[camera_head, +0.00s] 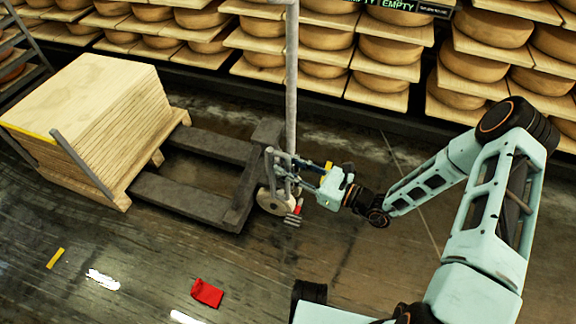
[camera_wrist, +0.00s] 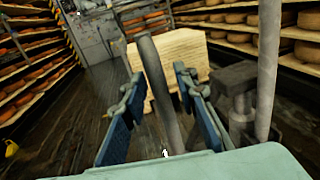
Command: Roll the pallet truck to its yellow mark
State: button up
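The dark grey pallet truck (camera_head: 238,185) stands left of centre in the head view, its two forks pointing left towards a stack of wooden boards. The fork tips are hidden at the stack, so I cannot tell how far under it they reach. A tall grey pole (camera_head: 291,80) rises at its right end; a pole also shows in the wrist view (camera_wrist: 268,70). My gripper (camera_head: 275,165) is beside the truck's wheel end. In the wrist view its blue-padded fingers (camera_wrist: 160,100) stand apart, with a grey bar (camera_wrist: 158,75) between them. A short yellow strip (camera_head: 55,258) lies on the floor at lower left.
The pale board stack (camera_head: 105,110) stands left of the truck. Shelves of cheese wheels (camera_head: 390,52) line the back, and a rack (camera_head: 15,55) stands at far left. A red cloth-like piece (camera_head: 207,292) lies on the floor in front. The floor between is mostly clear.

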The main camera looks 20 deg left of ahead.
grip_shut()
jog(key=w+d+p+v, duration=0.1)
jog(key=w+v, duration=0.2)
jog(key=v, duration=1.3)
jog(key=shift+w, duration=0.2)
jog(key=shift+d+r, duration=0.1)
jog(key=shift+o, duration=0.2)
grip_release()
jog(key=shift+w, duration=0.1)
jog(key=shift+o, duration=0.5)
